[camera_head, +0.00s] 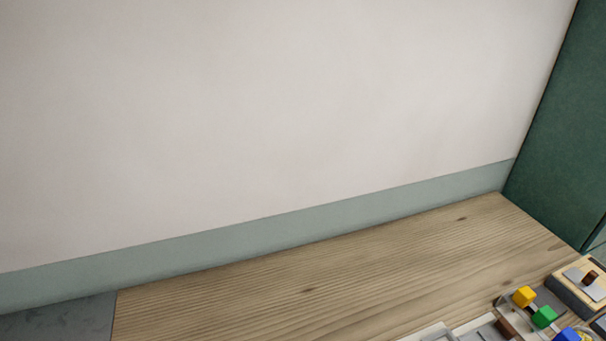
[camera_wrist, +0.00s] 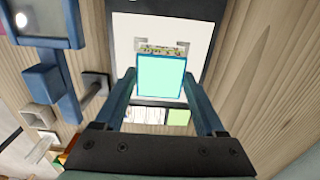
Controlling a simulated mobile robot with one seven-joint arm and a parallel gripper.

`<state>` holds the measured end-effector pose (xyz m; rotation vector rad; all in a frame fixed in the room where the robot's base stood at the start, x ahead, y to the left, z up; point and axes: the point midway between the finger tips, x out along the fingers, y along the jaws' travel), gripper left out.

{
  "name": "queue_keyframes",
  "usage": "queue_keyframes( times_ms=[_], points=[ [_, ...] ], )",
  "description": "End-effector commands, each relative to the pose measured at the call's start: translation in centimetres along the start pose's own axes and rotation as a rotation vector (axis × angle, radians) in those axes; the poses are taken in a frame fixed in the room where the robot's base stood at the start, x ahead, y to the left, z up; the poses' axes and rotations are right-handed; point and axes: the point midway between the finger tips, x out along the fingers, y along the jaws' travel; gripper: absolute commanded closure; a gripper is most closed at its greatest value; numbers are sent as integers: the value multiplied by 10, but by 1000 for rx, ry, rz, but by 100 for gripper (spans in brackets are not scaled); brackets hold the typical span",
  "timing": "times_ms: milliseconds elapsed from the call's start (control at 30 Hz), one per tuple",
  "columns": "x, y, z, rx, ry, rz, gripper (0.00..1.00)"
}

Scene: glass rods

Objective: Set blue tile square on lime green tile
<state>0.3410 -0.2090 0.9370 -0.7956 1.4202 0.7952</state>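A square tile with a pale aqua face and blue edges (camera_wrist: 160,78), which I take as the blue tile, sits between the fingertips of my gripper (camera_wrist: 160,82) in the wrist view. Both fingers appear to touch its sides. It looks much larger than the pale lime green tile (camera_wrist: 179,117), which shows below it in the picture, partly cut off by my gripper. The two tiles look apart. My gripper and the tiles are not seen in the head view.
A white panel (camera_wrist: 121,65) with a dark border lies behind the tile, with a small speckled strip at its upper middle. Blue-grey fixtures (camera_wrist: 45,85) stand at left. Wooden surface shows at right.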

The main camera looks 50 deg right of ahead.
Motion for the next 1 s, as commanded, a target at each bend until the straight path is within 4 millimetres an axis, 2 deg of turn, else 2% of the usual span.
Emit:
queue_keyframes(
  times_ms=[33,133,400,533,667,1000],
  points=[
    [0,0,0,0,0,-1,19],
    [0,0,0,0,0,-1,1],
    [-1,0,0,0,0,0,0],
    [-9,-1,0,0,0,-2,0],
    [-28,-1,0,-1,0,-5,0],
    [-98,-1,0,-1,1,-6,0]
  ],
)
